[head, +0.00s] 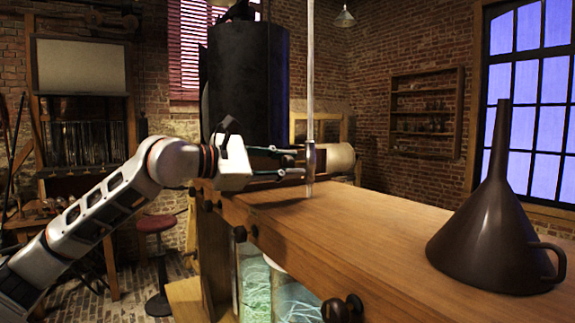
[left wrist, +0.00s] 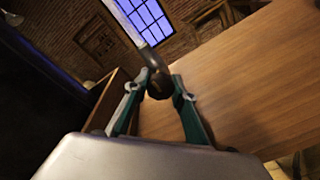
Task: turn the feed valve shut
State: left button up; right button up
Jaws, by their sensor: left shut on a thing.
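A pale vertical rod or pipe (head: 310,75) comes down from the top edge of the head view to the bench top. Near its lower end is a thicker brownish sleeve (head: 311,160); I cannot tell for sure whether this is the feed valve. My left gripper (head: 301,164) reaches in from the left and is shut at this sleeve. In the left wrist view, the fingertips (left wrist: 161,86) close on a dark rounded piece, with the pale rod (left wrist: 138,35) running up from it. The fingers hide part of the piece. My right gripper is not in view.
A wooden bench (head: 370,225) carries a dark funnel (head: 493,225) at the right. Dark knobs (head: 342,308) sit along its front edge, with glass jars (head: 290,297) below. A black cylinder (head: 248,80) stands behind my left gripper. The bench's middle is clear.

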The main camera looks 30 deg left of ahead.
pick_arm(q)
jog(key=o, duration=1.1)
jog(key=shift+v, duration=6.05)
